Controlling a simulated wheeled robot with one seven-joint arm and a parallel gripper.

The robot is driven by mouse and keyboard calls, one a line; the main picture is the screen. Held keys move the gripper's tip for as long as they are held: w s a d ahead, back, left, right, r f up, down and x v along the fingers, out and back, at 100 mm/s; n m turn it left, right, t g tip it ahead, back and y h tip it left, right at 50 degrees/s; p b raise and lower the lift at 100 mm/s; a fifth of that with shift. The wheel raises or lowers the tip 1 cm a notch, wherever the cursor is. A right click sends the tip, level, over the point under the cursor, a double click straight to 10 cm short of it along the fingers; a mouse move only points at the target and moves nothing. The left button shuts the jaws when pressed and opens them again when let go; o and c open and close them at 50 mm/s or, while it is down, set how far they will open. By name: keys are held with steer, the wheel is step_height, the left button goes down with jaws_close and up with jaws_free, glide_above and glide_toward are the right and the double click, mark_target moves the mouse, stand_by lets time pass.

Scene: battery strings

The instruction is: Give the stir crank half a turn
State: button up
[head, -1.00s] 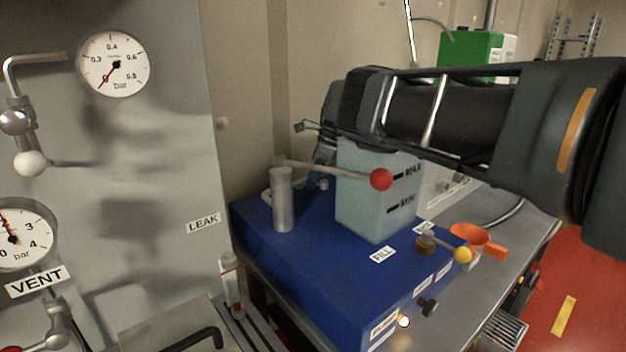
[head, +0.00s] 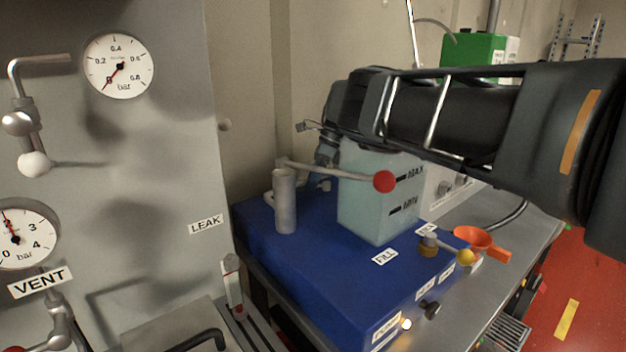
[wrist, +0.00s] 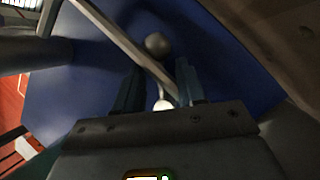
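In the wrist view a small pale knob (wrist: 163,105) lies between the two fingers of my gripper (wrist: 158,85). It seems to belong to the stir crank, but the crank's arm cannot be made out. A grey ball (wrist: 157,43) sits just beyond the fingertips, over the blue top. A long pale bar crosses diagonally and ends near the right finger. The fingers stand apart, with room around the knob. In the head view my gripper (head: 326,152) points down behind the red-knobbed lever (head: 335,173), beside the translucent tank; its fingertips are mostly hidden.
A grey post (head: 284,205) and the translucent tank (head: 372,222) stand on the blue box (head: 330,280). A red ball (head: 384,181) ends the lever. A yellow-knobbed handle (head: 465,257) and an orange funnel (head: 472,238) are at the right. A gauge panel (head: 130,170) stands left.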

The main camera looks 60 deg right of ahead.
steer(key=b+v, duration=0.1)
steer(key=v, duration=0.6)
steer(key=shift+r, duration=0.3)
steer(key=shift+d, duration=0.1)
